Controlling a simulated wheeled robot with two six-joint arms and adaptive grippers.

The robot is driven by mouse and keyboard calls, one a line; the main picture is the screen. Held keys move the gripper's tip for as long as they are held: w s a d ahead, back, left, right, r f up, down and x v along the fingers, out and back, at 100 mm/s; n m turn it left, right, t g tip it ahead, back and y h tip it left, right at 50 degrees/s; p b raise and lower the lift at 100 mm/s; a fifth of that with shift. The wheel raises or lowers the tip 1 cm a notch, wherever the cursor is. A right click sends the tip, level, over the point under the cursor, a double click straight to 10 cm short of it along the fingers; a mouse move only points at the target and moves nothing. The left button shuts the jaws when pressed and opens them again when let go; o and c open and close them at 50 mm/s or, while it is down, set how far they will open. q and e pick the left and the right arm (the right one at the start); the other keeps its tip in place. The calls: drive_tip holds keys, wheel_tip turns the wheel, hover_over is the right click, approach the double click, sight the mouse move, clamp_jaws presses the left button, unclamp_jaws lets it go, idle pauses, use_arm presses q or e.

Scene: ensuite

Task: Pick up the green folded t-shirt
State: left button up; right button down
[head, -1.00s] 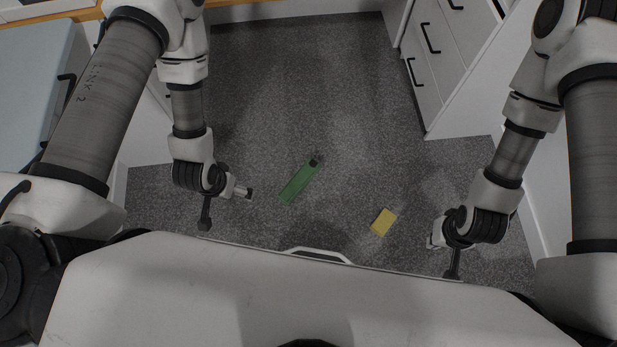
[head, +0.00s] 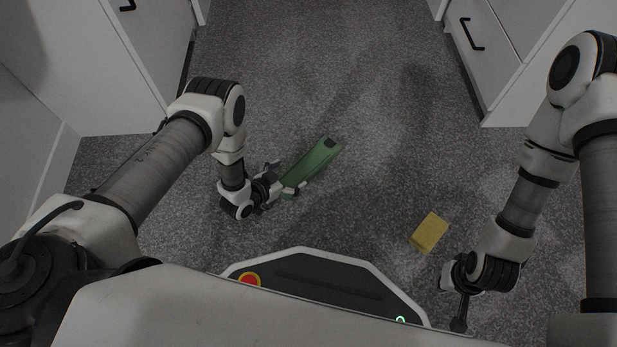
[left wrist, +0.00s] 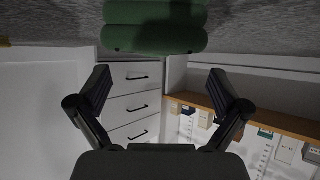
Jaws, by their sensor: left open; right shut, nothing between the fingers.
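The green folded t-shirt (head: 318,162) lies on the grey carpet as a long narrow bundle with a dark patch at its far end. Its near end is partly hidden by my left gripper (head: 287,178), which is open beside that end. In the left wrist view the t-shirt (left wrist: 155,14) shows at the top as rounded green folds with a dark patch, beyond the spread, empty fingers of my left gripper (left wrist: 162,92). I cannot tell whether they touch. My right gripper (head: 458,310) is shut and empty, low at the right, away from the t-shirt.
A yellow block (head: 430,232) lies on the carpet between the t-shirt and my right gripper. White cabinets stand at the left (head: 95,75) and right (head: 500,60). The carpet (head: 320,60) beyond the t-shirt is clear.

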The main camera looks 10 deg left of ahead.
sight(306, 165)
use_arm(q)
drive_tip(key=b+x, duration=0.1)
drive_tip(key=x, duration=0.1)
drive_tip(key=b+x, duration=0.2)
drive_tip(key=x, duration=0.1)
drive_tip(key=b+x, duration=0.2)
drive_tip(key=shift+w+d+r, duration=0.15)
drive_tip(key=shift+d+r, duration=0.05)
drive_tip(key=shift+d, duration=0.15)
drive_tip(key=shift+r, duration=0.15)
drive_tip(key=c, duration=1.3)
